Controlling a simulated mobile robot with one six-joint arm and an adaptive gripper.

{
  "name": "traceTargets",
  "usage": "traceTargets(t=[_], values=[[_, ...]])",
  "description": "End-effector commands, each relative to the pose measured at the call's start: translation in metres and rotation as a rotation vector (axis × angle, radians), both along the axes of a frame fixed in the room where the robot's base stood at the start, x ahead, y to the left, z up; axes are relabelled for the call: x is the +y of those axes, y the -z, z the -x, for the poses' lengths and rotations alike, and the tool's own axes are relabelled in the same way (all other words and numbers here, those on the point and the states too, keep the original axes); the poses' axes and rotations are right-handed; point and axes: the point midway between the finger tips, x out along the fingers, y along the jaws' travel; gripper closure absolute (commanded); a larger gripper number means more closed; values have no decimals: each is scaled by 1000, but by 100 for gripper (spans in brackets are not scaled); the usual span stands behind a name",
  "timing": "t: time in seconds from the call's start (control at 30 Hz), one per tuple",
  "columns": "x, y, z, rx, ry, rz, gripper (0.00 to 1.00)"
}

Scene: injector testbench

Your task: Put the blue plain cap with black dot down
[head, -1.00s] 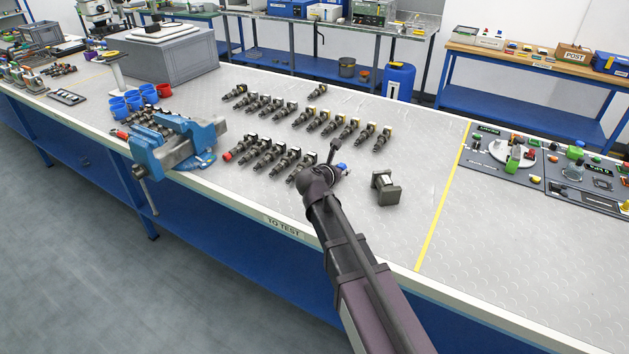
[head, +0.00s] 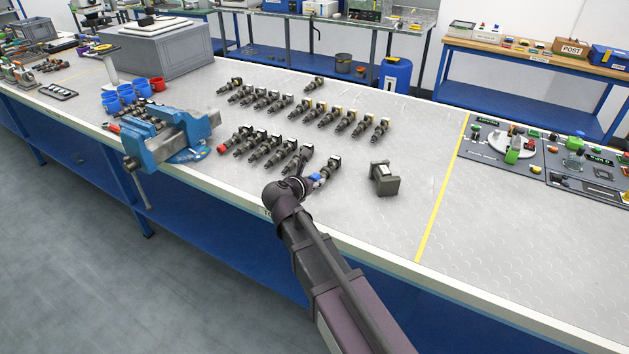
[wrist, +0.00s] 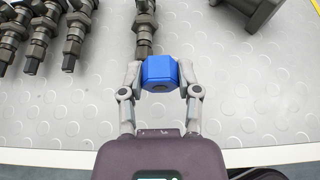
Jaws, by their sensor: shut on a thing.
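The blue cap (wrist: 159,71) is held between the two fingers of my gripper (wrist: 160,74) in the wrist view. A dark spot shows on its near face. In the head view the cap (head: 315,178) is a small blue patch beside my wrist, with the fingers mostly hidden. An injector (wrist: 145,27) lies just beyond the cap, its near end in line with it. I cannot tell whether the two touch, or how high the cap is above the bench (wrist: 230,90).
Rows of injectors (head: 345,121) lie beyond and left of my gripper; one has a red cap (head: 222,149). A dark grey block (head: 384,180) stands to the right. A blue vise (head: 165,140) and blue cups (head: 125,92) are left. Bench between block and yellow line (head: 443,190) is clear.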

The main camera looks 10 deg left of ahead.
Motion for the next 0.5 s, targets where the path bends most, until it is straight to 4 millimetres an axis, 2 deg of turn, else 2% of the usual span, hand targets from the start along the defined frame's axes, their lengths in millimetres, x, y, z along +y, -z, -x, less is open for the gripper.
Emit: traceTargets(t=[0.03,0.2,0.5], values=[[7,11,11,-1,-3,1,99],[23,21,33,-1,-1,0,99],[29,23,41,-2,2,-1,99]])
